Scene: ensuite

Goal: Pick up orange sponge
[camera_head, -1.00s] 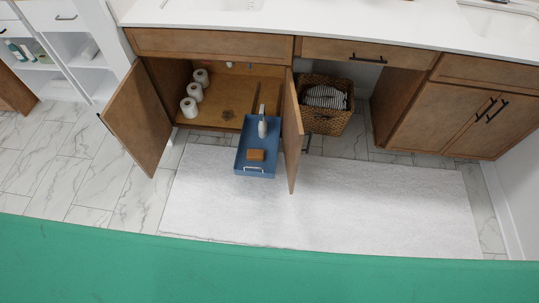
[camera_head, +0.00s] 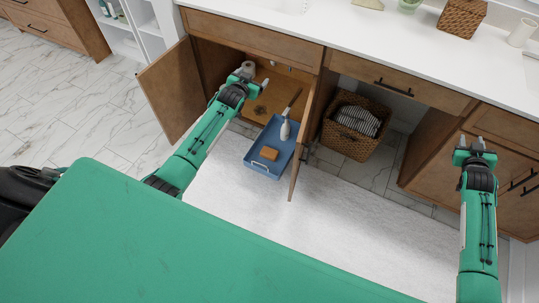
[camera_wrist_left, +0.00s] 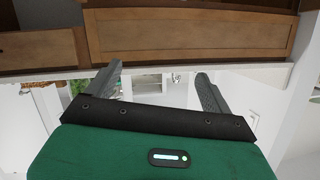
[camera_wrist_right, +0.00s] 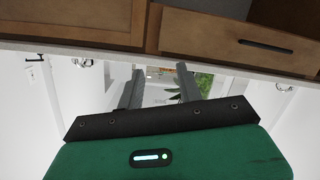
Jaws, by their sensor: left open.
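The orange sponge (camera_head: 268,153) lies in a blue tray (camera_head: 256,169) that sticks out in front of the open cabinet. A white-headed brush or bottle (camera_head: 285,130) is in the tray behind the sponge. My left gripper (camera_head: 246,72) is at the cabinet opening, up and left of the tray in the head view, apart from the sponge. In the left wrist view its fingers (camera_wrist_left: 158,72) are spread and empty. My right gripper (camera_head: 473,143) is far to the right, before the right-hand cabinet. Its fingers (camera_wrist_right: 160,72) are apart and empty. Neither wrist view shows the sponge.
The cabinet's left door (camera_head: 172,92) and right door (camera_head: 304,135) stand open, the right one beside the tray. A wicker basket (camera_head: 345,143) with striped towels stands under the counter. The white rug (camera_head: 350,215) is clear.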

